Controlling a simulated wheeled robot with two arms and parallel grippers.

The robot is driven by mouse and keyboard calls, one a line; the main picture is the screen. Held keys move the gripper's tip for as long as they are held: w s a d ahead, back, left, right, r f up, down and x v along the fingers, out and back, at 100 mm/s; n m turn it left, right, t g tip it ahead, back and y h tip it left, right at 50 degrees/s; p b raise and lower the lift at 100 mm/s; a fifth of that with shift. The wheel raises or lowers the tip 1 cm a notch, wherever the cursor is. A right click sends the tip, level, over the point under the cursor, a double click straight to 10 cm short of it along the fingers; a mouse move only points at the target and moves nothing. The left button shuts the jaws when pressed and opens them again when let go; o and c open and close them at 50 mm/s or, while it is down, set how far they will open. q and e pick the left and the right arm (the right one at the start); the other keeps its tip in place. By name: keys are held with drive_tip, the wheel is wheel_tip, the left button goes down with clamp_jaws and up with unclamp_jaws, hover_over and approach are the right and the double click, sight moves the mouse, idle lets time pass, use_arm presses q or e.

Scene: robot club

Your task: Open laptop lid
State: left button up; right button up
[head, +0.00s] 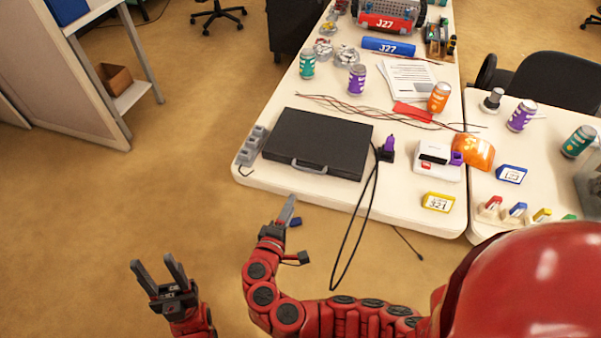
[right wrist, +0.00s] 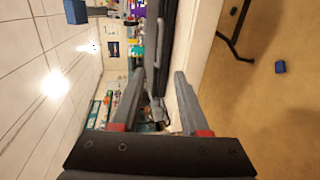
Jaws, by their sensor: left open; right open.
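The laptop (head: 318,138) is a flat, dark case lying shut on the white table, with a grey handle (head: 309,167) on its front edge. In the right wrist view the laptop (right wrist: 183,45) appears edge-on, turned sideways, ahead of the fingers, with its handle (right wrist: 156,58) showing. My right gripper (head: 290,203) is just off the table's front edge, below the handle and apart from it. It is open and empty in the right wrist view (right wrist: 159,76). My left gripper (head: 155,266) is open and empty over the floor, far left of the table.
Grey connector blocks (head: 251,146) stand left of the laptop. A black cable (head: 364,215) hangs over the front edge, right of it. A purple-topped device (head: 387,149) and a white box (head: 437,160) stand further right. Floor on the left is clear.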

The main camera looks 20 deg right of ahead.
sight(307, 171)
drive_tip(key=p+x, duration=0.2)
drive_tip(key=x, duration=1.2)
drive_tip(key=shift+w+d+p, duration=0.15)
drive_tip(key=shift+w+p, duration=0.05)
drive_tip(key=shift+p, duration=0.2)
clamp_jaws()
drive_tip(key=shift+f, duration=0.1)
idle(0.5)
